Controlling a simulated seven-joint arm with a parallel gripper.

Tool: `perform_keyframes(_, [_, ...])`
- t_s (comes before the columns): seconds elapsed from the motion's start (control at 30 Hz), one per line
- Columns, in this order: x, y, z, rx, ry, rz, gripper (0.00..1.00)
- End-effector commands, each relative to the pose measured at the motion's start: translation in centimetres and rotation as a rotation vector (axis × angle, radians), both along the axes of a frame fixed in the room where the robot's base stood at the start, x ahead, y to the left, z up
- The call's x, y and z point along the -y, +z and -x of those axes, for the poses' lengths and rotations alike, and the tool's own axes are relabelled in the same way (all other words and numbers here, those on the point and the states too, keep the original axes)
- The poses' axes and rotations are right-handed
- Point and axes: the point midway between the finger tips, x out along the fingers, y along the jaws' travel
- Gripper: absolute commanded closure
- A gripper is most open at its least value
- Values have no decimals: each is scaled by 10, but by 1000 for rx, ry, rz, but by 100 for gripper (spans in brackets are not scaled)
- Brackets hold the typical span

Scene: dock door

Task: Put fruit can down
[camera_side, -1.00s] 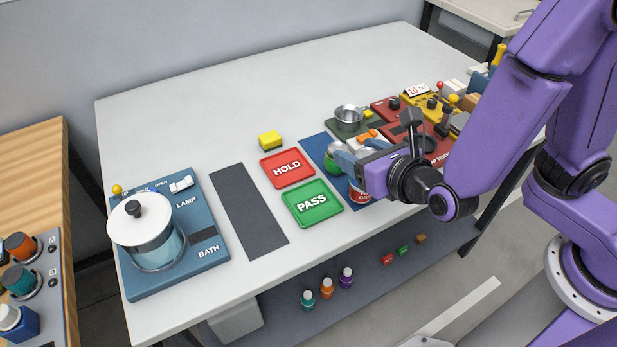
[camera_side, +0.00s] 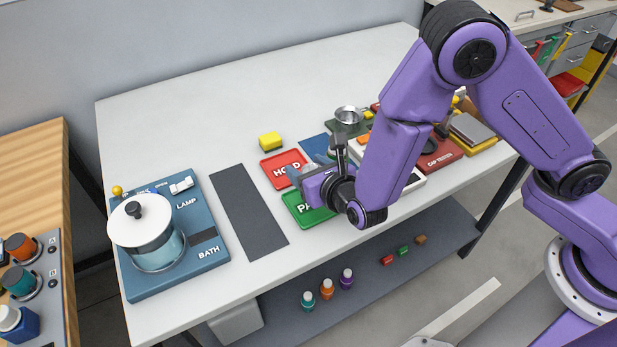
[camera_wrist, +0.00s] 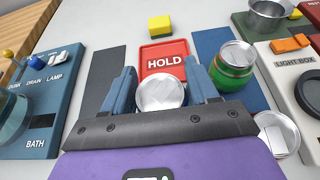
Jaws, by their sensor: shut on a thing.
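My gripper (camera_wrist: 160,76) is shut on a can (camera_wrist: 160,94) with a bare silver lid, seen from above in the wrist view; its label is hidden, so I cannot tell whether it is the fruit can. In the side view my gripper (camera_side: 296,178) is over the HOLD and PASS pads, and the held can is hidden. The red HOLD pad (camera_side: 272,171) is partly covered by my fingers. I cannot tell whether the can touches a pad.
A green-labelled can (camera_wrist: 234,70) stands at the blue strip (camera_wrist: 208,42), right of my gripper. Another silver-lidded can (camera_wrist: 278,134) is nearer. A yellow block (camera_side: 270,141) lies behind HOLD. A dark grey strip (camera_side: 248,212) and the bath station (camera_side: 210,255) are left.

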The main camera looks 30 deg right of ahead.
Motion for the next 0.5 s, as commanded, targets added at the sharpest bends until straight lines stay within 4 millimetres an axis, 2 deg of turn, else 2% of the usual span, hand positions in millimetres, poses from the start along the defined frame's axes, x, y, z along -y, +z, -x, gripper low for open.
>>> perform_keyframes(0.2, [1,-25,0,0,0,3,83])
perform_keyframes(0.5, [0,-29,0,1,0,0,83])
